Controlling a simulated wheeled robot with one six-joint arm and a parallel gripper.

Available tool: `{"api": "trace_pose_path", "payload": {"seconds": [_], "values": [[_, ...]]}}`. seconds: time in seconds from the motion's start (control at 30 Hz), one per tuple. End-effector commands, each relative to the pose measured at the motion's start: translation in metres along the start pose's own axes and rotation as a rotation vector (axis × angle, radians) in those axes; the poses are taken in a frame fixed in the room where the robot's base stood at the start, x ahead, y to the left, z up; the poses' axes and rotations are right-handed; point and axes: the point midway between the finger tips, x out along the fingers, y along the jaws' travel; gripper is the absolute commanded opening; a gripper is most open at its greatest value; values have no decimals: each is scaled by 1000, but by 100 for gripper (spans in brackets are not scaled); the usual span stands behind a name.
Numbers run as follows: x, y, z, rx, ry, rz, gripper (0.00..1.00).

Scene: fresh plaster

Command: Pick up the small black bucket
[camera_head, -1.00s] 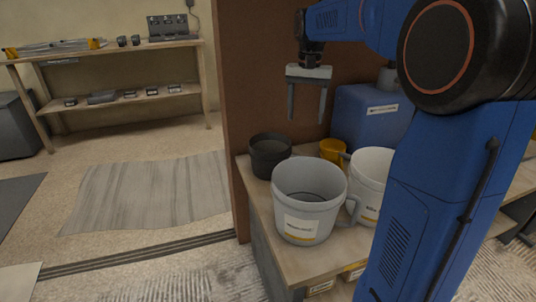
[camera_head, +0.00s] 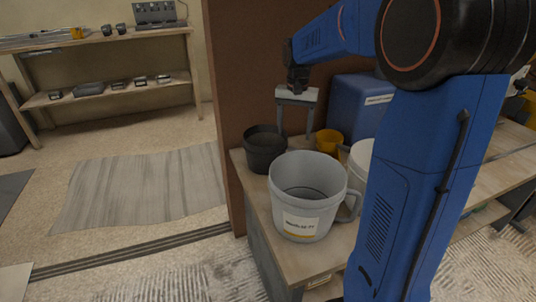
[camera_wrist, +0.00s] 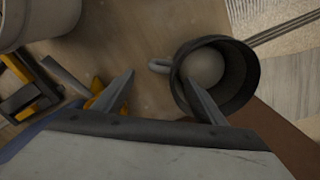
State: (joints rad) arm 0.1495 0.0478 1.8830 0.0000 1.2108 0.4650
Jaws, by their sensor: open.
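The small black bucket (camera_head: 264,152) stands upright at the back left of the wooden bench. In the wrist view it is at the right (camera_wrist: 245,85), its open mouth facing the camera and a pale round patch inside. Its small side handle (camera_wrist: 158,65) points left, between my fingertips in the picture. My gripper (camera_head: 294,132) is open and empty, just right of the bucket in the head view. In the wrist view my gripper (camera_wrist: 158,78) has its right finger across the bucket's near rim. I cannot tell whether it touches.
A large whitish bucket (camera_head: 308,190) stands close in front, with another white bucket (camera_head: 358,160) partly behind my arm. A brown panel (camera_head: 225,120) rises behind the bench.

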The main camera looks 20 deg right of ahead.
Motion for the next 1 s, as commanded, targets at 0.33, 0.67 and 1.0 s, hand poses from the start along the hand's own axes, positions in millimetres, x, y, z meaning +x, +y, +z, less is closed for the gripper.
{"api": "trace_pose_path", "payload": {"seconds": [0.33,0.67,1.0], "values": [[27,-1,0,0,-2,1,65],[62,-2,-1,0,-1,1,65],[63,-2,-1,0,0,0,43]]}}
